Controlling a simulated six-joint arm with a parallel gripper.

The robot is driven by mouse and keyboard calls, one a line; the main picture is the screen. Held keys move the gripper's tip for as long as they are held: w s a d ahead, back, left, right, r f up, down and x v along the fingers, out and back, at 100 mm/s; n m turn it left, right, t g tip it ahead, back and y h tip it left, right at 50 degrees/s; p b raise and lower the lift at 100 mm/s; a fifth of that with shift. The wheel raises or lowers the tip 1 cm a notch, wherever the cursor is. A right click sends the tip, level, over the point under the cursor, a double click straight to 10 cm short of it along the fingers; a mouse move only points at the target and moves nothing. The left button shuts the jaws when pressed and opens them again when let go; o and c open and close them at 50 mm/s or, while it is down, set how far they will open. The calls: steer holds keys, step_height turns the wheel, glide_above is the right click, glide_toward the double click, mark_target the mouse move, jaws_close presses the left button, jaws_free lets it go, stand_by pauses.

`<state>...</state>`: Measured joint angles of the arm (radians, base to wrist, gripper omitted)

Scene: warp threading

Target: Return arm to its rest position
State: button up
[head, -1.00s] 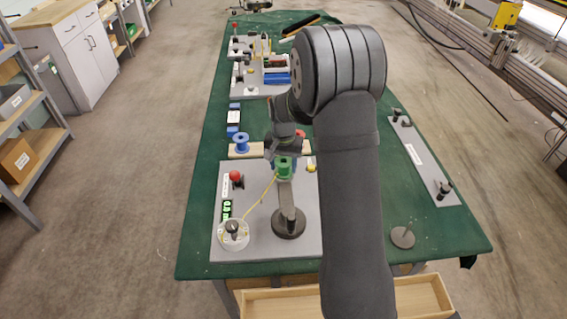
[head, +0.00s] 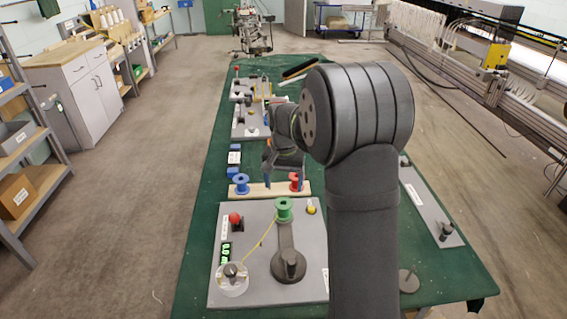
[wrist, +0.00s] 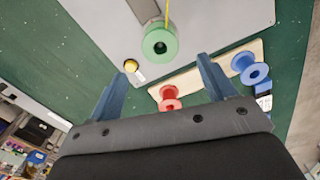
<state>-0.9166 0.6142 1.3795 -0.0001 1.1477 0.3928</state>
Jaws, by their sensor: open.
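My gripper (head: 283,178) is raised over the green-covered table, near the wooden spool rack. In the wrist view my gripper (wrist: 160,85) has its two blue fingers spread apart with nothing between them. The green spool (head: 284,208) sits at the end of the grey arm on the grey board, apart from the fingers. A yellow thread (head: 262,240) runs from it down to the round white-and-clear fixture (head: 232,278). The green spool also shows beyond the fingertips in the wrist view (wrist: 160,44). My arm hides part of the board's right side.
A blue spool (head: 240,184) and a red spool (head: 295,181) stand on the wooden rack (head: 266,190). A red ball knob (head: 234,217) and a yellow knob (head: 311,208) are on the board. A grey strip with posts (head: 428,205) lies at right. Another fixture board (head: 248,130) stands farther back.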

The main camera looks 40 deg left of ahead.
step_height(320, 180, up, 7)
glide_above(284, 205)
steer(key=shift+s+r, duration=0.15)
steer(key=shift+r, duration=0.05)
step_height(284, 205, down, 18)
steer(key=shift+r, duration=0.45)
stand_by(0.4)
